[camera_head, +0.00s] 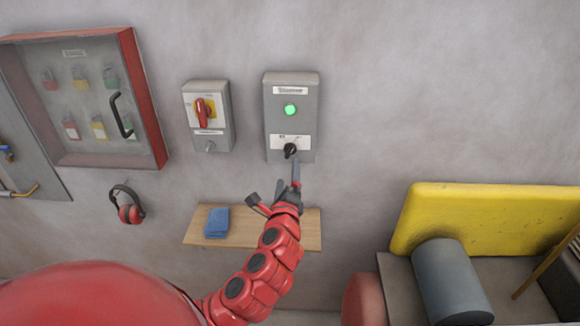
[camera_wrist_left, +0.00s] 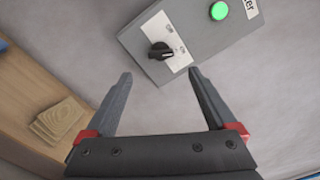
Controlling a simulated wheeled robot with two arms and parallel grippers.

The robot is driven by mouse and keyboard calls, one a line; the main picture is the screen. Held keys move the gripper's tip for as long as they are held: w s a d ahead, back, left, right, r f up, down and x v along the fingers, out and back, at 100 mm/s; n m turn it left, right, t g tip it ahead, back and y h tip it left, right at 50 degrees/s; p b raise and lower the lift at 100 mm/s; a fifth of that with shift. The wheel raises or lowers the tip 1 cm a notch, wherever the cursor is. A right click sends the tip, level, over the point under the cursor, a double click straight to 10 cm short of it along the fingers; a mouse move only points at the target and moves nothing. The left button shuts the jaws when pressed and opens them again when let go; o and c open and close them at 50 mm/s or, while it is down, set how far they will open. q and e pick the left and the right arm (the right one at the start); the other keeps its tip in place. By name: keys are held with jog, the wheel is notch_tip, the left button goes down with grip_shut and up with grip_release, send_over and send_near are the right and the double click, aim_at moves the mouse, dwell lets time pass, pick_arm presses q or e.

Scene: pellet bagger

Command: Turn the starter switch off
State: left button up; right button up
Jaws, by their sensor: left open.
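The starter switch is a black rotary knob (camera_head: 290,150) on a white label plate at the bottom of a grey wall box (camera_head: 306,108). A green light (camera_head: 290,110) above it is lit. In the left wrist view the knob (camera_wrist_left: 160,51) shows beyond the fingertips, tilted in the picture, with small labels beside it that are hard to read. My left gripper (camera_head: 290,178) is just below the knob in the head view. In the left wrist view its two fingers (camera_wrist_left: 160,75) stand wide apart with nothing between them. It appears apart from the knob. My right gripper is not in view.
A wooden shelf (camera_head: 260,238) with a blue cloth (camera_head: 216,222) is below my left gripper. A red-handled isolator (camera_head: 203,113) is left of the box, beside a red padlock cabinet (camera_head: 150,110). Earmuffs (camera_head: 130,212) hang lower left. A yellow object (camera_head: 470,215) stands right.

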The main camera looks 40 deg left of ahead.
aim_at(290, 154)
pick_arm(q)
jog(key=p+x, duration=0.1)
jog(key=x, duration=0.3)
jog(key=p+x, duration=0.2)
jog(key=x, duration=0.1)
jog(key=shift+w+a+r, duration=0.2)
jog(key=shift+w+a, duration=0.05)
jog(key=shift+w, duration=0.1)
jog(key=shift+x, duration=0.75)
jog(key=shift+f, duration=0.15)
jog(key=c, duration=1.4)
